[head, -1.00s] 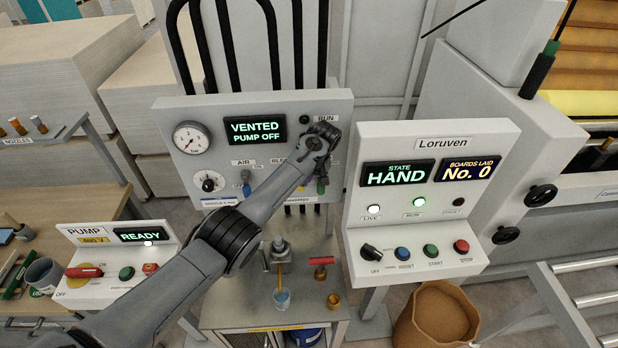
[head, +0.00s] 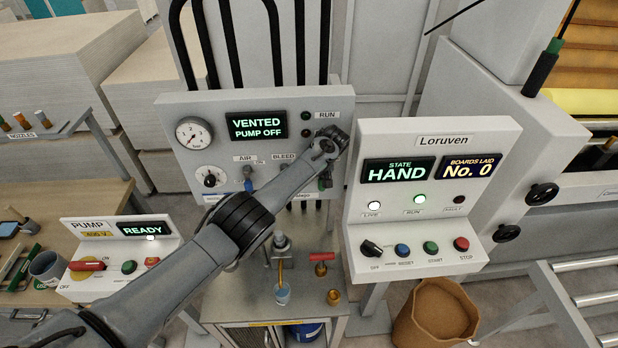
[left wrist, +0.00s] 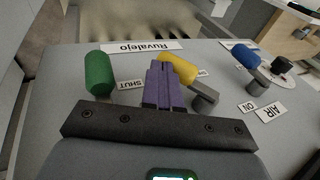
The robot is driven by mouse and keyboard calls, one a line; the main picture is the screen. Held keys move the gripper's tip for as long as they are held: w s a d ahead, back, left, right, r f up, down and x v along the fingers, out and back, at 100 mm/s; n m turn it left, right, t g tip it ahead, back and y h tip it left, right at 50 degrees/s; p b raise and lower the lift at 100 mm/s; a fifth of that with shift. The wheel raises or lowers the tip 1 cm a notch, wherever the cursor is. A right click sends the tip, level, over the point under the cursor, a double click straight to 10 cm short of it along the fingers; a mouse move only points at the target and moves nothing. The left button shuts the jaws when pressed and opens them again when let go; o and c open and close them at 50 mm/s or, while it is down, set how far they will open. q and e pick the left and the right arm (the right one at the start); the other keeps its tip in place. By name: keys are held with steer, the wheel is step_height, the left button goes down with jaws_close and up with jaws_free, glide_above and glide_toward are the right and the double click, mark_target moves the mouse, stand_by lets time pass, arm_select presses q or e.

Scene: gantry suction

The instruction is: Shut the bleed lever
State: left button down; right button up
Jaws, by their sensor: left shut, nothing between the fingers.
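The bleed lever (left wrist: 180,68), which I take to be the yellow-handled one, is on the grey panel (left wrist: 225,145), between a blue and a green lever. It slants, and the fingers partly cover it in the left wrist view. The SHUT label (left wrist: 130,85) lies on the other side of the fingers. My left gripper (left wrist: 163,85) is shut and empty, its purple fingers beside the yellow handle; I cannot tell whether they touch. In the head view, my arm hides this lever below the BLEED label (head: 284,156). My right gripper is not in view.
The green lever (left wrist: 98,73) is close to my gripper. The blue AIR lever (left wrist: 245,56) is farther away. The panel display (head: 257,127) reads VENTED, PUMP OFF. The Loruven console (head: 437,195) stands just right of my wrist, leaving little room there.

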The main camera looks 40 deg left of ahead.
arm_select(q)
steer(key=shift+s+x, duration=0.25)
steer(key=shift+x, duration=0.8)
steer(key=shift+s+x, duration=0.25)
steer(key=shift+x, duration=0.8)
steer(key=shift+a, duration=0.1)
steer(key=shift+r, duration=0.1)
steer(key=v, duration=1)
steer(key=shift+d+r, duration=0.25)
steer(key=shift+r, duration=0.05)
